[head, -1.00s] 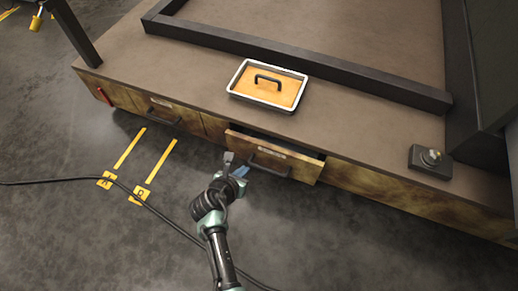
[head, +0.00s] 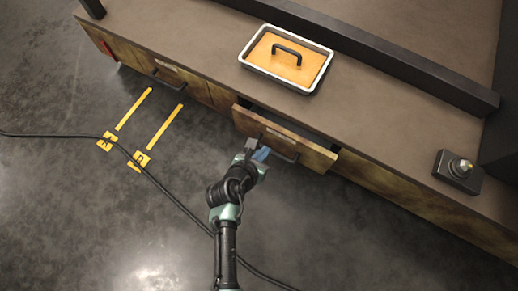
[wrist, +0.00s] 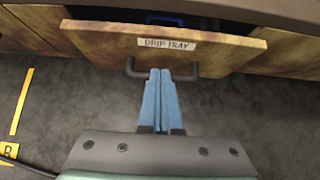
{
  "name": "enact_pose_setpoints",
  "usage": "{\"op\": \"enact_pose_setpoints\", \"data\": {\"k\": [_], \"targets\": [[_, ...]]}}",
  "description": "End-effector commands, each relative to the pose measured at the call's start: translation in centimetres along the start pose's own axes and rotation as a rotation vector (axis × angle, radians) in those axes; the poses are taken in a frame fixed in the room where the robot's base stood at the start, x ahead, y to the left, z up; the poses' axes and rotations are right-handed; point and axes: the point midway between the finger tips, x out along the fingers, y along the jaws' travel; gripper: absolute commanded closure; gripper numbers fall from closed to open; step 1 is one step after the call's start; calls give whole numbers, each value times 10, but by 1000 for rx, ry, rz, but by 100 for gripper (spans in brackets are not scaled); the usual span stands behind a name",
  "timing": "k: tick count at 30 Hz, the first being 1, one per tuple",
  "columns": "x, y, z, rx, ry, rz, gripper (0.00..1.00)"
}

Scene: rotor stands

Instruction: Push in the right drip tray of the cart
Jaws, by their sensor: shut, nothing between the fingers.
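The right drip tray (head: 310,150) is a drawer with a worn tan front and a dark bar handle, standing partly out of the cart (head: 390,140). Its front (wrist: 230,48) fills the top of the wrist view, with a "DRIP TRAY" label and a dark gap above it. Something blue shows inside. My gripper (wrist: 160,72) has its blue fingers shut together and empty. Their tips are at the drawer front, between the two ends of the handle; I cannot tell whether they touch. In the head view my gripper (head: 256,152) is just in front of the handle.
An orange pad with a black handle lies in a white-rimmed tray (head: 243,62) on the cart top. The left drawer (head: 170,78) is flush. A black cable (head: 60,136) crosses the floor near yellow markings (head: 165,125).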

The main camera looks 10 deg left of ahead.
Motion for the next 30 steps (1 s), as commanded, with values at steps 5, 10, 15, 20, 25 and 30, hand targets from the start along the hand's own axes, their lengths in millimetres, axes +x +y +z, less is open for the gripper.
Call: {"op": "enact_pose_setpoints", "data": {"k": [5, 10, 15, 20, 25, 30], "targets": [[36, 0, -3, 0, -2, -1, 100], [52, 0, 17, 3, -3, 0, 100], [57, 0, 26, 2, 0, 0, 100], [58, 0, 27, 1, 1, 1, 100], [57, 0, 28, 1, 1, 0, 100], [62, 0, 35, -2, 0, -1, 100]]}}
